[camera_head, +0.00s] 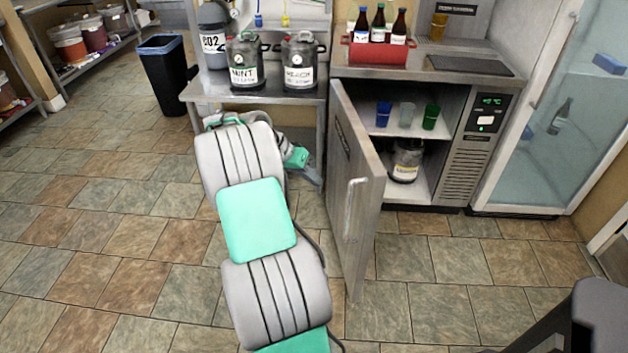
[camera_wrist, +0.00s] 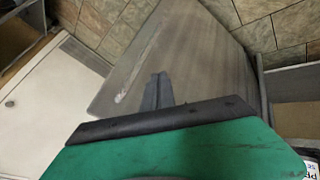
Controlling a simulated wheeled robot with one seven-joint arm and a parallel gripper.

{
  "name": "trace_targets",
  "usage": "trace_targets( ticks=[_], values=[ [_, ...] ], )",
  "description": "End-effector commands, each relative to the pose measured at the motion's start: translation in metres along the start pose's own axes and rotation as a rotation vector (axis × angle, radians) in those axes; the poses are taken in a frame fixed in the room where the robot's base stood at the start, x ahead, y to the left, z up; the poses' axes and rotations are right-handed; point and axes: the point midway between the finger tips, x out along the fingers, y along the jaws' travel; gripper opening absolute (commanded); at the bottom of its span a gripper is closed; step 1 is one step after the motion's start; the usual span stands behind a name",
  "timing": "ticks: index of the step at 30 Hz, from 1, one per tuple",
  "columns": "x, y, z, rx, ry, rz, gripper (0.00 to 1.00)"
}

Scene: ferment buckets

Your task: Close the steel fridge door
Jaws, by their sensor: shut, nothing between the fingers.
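The steel fridge door (camera_head: 352,195) stands wide open, swung out toward me from its left edge. Its long vertical handle (camera_head: 350,211) is on the outer face near the free edge. My gripper (camera_head: 316,181) is left of the door, on its outer side and low, close to the hinge half. In the wrist view my gripper's fingers (camera_wrist: 160,88) are together and empty, in front of the grey door panel (camera_wrist: 195,60), with the handle (camera_wrist: 137,62) to their left. I cannot tell whether they touch the door. The fridge body (camera_head: 471,158) shows an open interior.
Inside the fridge are blue, clear and green cups (camera_head: 406,114) and a dark jug (camera_head: 406,160). A glass-door cabinet (camera_head: 560,110) stands right. A steel table (camera_head: 275,91) with two jugs is behind my arm. Tiled floor right of the door is clear.

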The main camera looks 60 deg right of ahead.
Motion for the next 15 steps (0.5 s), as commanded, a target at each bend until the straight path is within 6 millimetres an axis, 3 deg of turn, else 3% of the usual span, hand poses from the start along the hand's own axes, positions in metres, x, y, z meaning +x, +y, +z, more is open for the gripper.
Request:
trace_targets(
  ticks=[1, 8, 15],
  values=[
    [0.014, 0.0, 0.002, 0.0, -0.004, 0.002, 0.0],
    [0.064, -0.001, 0.002, -0.003, -0.004, 0.001, 0.0],
    [0.077, 0.031, 0.0, -0.001, 0.0, -0.002, 0.0]
  ],
)
